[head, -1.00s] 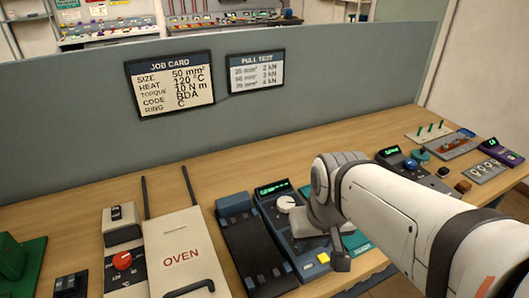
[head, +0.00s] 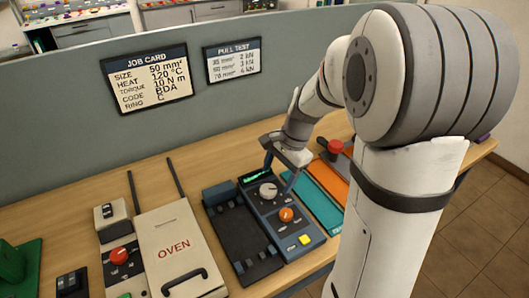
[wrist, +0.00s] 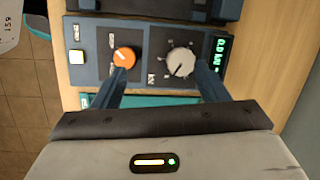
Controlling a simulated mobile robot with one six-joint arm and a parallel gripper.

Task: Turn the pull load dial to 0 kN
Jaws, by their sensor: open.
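The blue pull tester (head: 290,240) stands on the bench with a green-lit display (head: 256,175), a round grey dial (head: 268,191), an orange knob (head: 286,214) and a yellow button (head: 305,239). In the wrist view the grey dial (wrist: 180,62) has a dark pointer mark, and the orange knob (wrist: 124,57) is to its left. The display (wrist: 219,52) appears to read about 0.0 kN, seen sideways. The small labels are unreadable. My gripper (head: 279,179) is open and empty above the tester.
A dark tray-like unit (head: 236,232) and the oven (head: 172,245) stand left of the tester. A teal mat (head: 318,205) and a red-knobbed device (head: 335,147) are to its right. The job card (head: 147,77) and pull test card (head: 233,60) hang on the partition behind.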

